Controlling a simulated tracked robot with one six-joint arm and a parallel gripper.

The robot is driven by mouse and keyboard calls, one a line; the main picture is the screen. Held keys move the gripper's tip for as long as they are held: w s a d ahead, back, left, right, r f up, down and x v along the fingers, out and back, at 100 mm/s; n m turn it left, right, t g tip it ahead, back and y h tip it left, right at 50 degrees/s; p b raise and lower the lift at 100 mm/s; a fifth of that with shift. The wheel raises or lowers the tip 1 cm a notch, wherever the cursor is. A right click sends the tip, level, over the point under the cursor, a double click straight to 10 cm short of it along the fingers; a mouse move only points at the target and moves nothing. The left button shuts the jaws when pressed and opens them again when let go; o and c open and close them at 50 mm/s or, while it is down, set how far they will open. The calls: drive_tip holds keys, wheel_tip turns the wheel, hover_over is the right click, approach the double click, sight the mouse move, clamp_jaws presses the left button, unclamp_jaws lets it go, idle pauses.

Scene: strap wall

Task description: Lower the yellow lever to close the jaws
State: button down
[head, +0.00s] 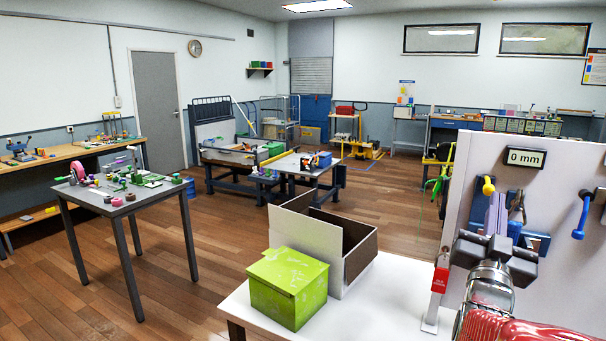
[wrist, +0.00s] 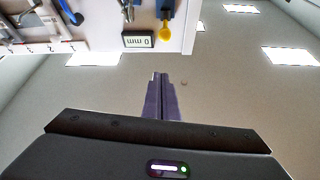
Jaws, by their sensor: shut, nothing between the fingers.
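The yellow lever (head: 488,186) is on the white upright panel (head: 548,188) at the right of the head view, left of and below the display (head: 525,157) that reads 0 mm. In the wrist view, which shows the panel upside down, the yellow lever (wrist: 166,32) has its round knob near the panel's upper edge. My gripper (head: 497,198) points up in front of the panel. Its purple fingers (wrist: 161,78) are together and empty, apart from the knob in the wrist view. A metal and dark fitting (head: 516,205), partly hidden by my fingers, sits beside the lever; I cannot tell if it is the jaws.
A blue lever (head: 582,214) hangs on the panel to the right. A red tag (head: 440,277) is at the panel's left edge. A white table (head: 375,300) carries a green box (head: 288,287) and an open bin (head: 362,240). The floor beyond is partly clear.

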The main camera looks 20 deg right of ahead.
sight(492, 189)
idle(0.3)
drive_tip(key=shift+w+d+r, duration=0.15)
drive_tip(key=shift+w+d, duration=1.45)
drive_tip(key=shift+d, duration=0.2)
drive_tip(key=shift+w+d+r, duration=0.1)
drive_tip(key=shift+w+d, duration=1.5)
drive_tip(key=shift+d, duration=0.15)
